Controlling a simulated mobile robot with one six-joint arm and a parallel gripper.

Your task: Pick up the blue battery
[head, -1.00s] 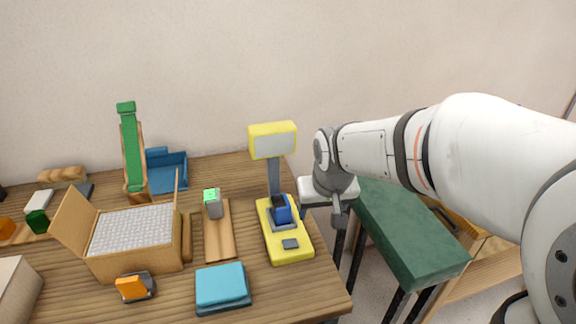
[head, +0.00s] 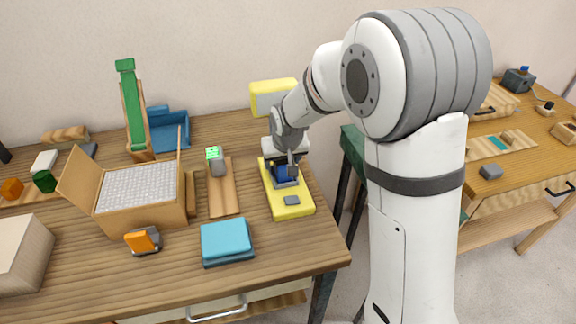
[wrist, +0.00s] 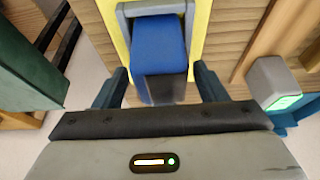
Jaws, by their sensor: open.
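The blue battery (head: 283,172) is a blue block with a dark grey end, seated in a grey holder on the yellow device (head: 292,205). In the wrist view the battery (wrist: 158,48) lies straight ahead, between the two fingers. My gripper (wrist: 160,76) is open, with one dark finger on each side of the battery and a visible gap on both sides. In the head view my gripper (head: 292,157) is right at the battery and partly covers it and the device's post.
A wooden strip with a grey, green-lit block (head: 215,160) stands left of the device. A teal box (head: 226,240) lies in front, and an open cardboard box (head: 140,212) farther left. A green bench and another table are to the right.

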